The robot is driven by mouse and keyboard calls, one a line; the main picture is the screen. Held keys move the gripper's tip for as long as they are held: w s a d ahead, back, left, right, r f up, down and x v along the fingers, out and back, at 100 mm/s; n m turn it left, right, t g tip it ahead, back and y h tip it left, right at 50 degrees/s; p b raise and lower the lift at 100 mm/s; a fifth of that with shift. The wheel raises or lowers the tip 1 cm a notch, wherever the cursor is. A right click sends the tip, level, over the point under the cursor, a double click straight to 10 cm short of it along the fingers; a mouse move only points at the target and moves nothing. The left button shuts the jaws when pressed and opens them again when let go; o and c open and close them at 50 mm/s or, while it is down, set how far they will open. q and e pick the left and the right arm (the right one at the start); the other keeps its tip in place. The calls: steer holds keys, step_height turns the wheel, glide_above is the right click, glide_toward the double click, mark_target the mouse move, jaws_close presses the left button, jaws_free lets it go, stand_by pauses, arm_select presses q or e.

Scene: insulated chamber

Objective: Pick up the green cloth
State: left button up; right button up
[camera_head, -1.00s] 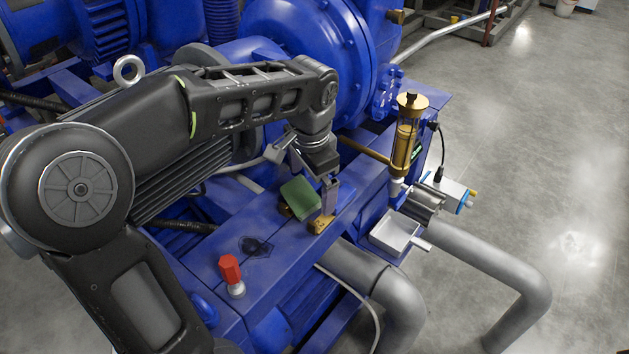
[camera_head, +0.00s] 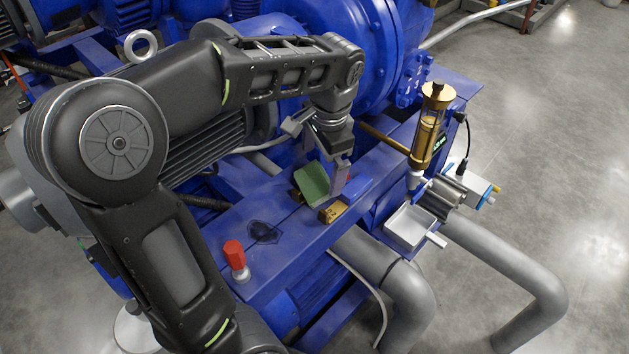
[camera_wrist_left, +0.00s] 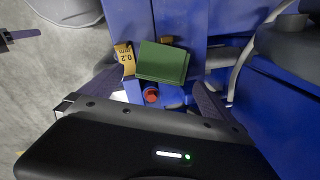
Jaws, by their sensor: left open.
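The green cloth (camera_head: 312,184) is a folded piece on the blue metal frame, beside a yellow gauge strip (camera_head: 333,212). In the left wrist view the cloth (camera_wrist_left: 163,62) lies just right of the strip (camera_wrist_left: 125,58), which is marked 0.2 mm. My left gripper (camera_head: 322,163) is open over the cloth and points down. One finger shows just right of the cloth in the head view. I cannot tell whether it touches the cloth. My right gripper is not in view.
A red-capped fitting (camera_head: 235,255) stands on the frame nearer to me. A brass and glass oiler (camera_head: 428,130) and a small grey tray (camera_head: 410,226) are to the right. Blue machinery (camera_head: 340,50) rises behind. Grey pipes (camera_head: 505,250) run along the right, with open floor beyond.

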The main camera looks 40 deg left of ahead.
mark_target(320, 175)
arm_select(q)
steer(key=f, duration=0.3)
steer(key=a+f, duration=0.1)
steer(key=f, duration=0.1)
steer(key=shift+w+p, duration=0.3)
steer(key=shift+p, duration=0.1)
steer(key=shift+c, duration=0.4)
steer(key=c, duration=1.3)
steer(key=shift+r, duration=0.1)
